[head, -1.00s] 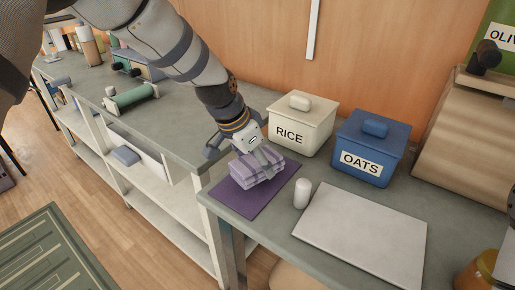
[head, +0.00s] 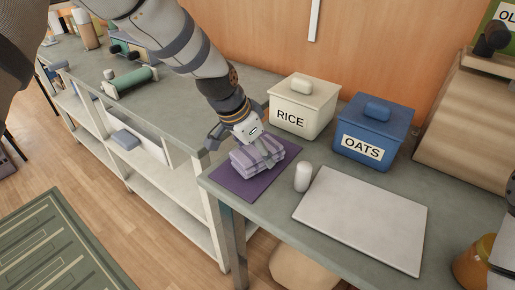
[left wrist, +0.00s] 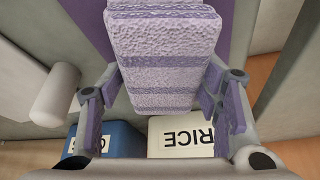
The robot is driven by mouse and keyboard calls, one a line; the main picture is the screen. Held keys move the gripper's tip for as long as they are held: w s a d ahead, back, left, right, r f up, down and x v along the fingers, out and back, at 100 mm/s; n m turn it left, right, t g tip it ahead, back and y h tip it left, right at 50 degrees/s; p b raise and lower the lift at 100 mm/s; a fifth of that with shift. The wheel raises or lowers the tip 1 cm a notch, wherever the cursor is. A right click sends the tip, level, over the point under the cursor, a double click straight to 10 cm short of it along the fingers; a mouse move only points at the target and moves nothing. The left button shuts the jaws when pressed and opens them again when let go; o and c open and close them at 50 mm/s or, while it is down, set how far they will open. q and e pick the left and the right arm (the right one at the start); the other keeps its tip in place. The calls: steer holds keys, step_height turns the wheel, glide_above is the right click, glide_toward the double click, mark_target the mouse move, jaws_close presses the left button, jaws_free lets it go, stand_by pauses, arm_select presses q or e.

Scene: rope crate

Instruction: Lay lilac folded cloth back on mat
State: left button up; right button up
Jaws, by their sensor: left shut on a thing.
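The lilac folded cloth (head: 262,150) is a thick, striped stack at the mat's upper part in the head view. The purple mat (head: 240,188) lies flat near the front edge of the grey counter. My left gripper (head: 256,140) reaches down from above and is shut on the cloth. In the left wrist view, the cloth (left wrist: 165,50) sits between the two fingers (left wrist: 165,108), with the mat (left wrist: 240,25) behind it. The cloth is very low over the mat or on it; I cannot tell if they touch.
The cream RICE bin (head: 301,105) and blue OATS bin (head: 372,130) stand behind. A white cylinder (head: 302,177) stands just right of the mat, beside a pale flat board (head: 365,220). A green roll (head: 130,82) lies on the left counter.

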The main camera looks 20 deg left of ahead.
arm_select(q)
steer(key=shift+f, duration=0.35)
steer(key=o, duration=1.2)
steer(key=shift+r, duration=0.15)
steer(key=v, duration=1.2)
